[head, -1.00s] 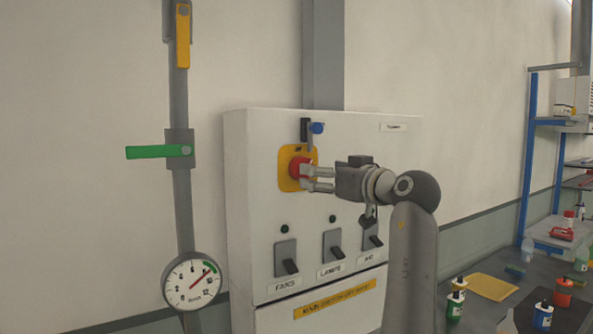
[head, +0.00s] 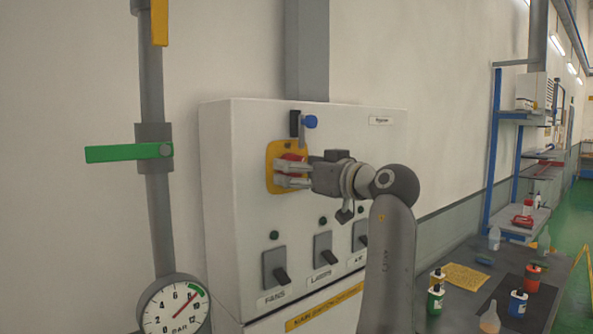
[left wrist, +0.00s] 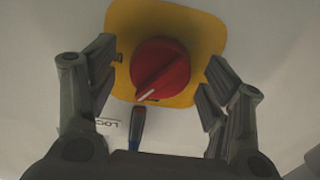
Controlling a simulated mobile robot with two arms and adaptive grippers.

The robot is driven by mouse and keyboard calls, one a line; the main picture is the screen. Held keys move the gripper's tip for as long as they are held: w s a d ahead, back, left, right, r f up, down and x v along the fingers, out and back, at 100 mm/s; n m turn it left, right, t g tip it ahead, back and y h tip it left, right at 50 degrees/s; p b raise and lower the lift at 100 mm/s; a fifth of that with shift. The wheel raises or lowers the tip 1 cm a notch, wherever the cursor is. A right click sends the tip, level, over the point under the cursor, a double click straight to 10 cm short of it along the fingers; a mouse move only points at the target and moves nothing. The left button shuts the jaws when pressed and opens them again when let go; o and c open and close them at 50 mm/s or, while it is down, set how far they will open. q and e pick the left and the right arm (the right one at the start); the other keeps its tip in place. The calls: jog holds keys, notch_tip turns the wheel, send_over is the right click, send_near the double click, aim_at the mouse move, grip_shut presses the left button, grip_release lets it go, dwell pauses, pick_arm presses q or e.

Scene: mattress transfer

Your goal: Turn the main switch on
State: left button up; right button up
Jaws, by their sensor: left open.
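The main switch is a red rotary knob (head: 293,157) on a yellow plate (head: 272,153), on the front of a white cabinet. In the left wrist view the red knob (left wrist: 160,68) carries a white mark at its lower left; the yellow plate (left wrist: 205,32) lies behind it. My left gripper (head: 278,174) is at the knob, with its fingers partly hiding it. In the left wrist view the left gripper (left wrist: 162,80) is open, a finger on each side of the knob with gaps between. My right gripper is not in view.
Black toggle switches (head: 275,268) are below. A pipe with a green handle (head: 128,152) and a pressure gauge (head: 175,308) stands left. A bench (head: 455,252) with bottles is at right.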

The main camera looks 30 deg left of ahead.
pick_arm(q)
jog(key=shift+d, duration=0.1)
jog(key=c, duration=1.1)
jog(key=shift+o, duration=0.2)
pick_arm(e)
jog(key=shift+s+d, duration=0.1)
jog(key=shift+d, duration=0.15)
pick_arm(q)
jog(key=shift+m, duration=0.3)
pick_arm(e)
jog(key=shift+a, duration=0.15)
pick_arm(q)
jog(key=shift+s+m+p, duration=0.15)
jog(key=shift+m+p, duration=0.5)
jog(key=shift+m, duration=4.45)
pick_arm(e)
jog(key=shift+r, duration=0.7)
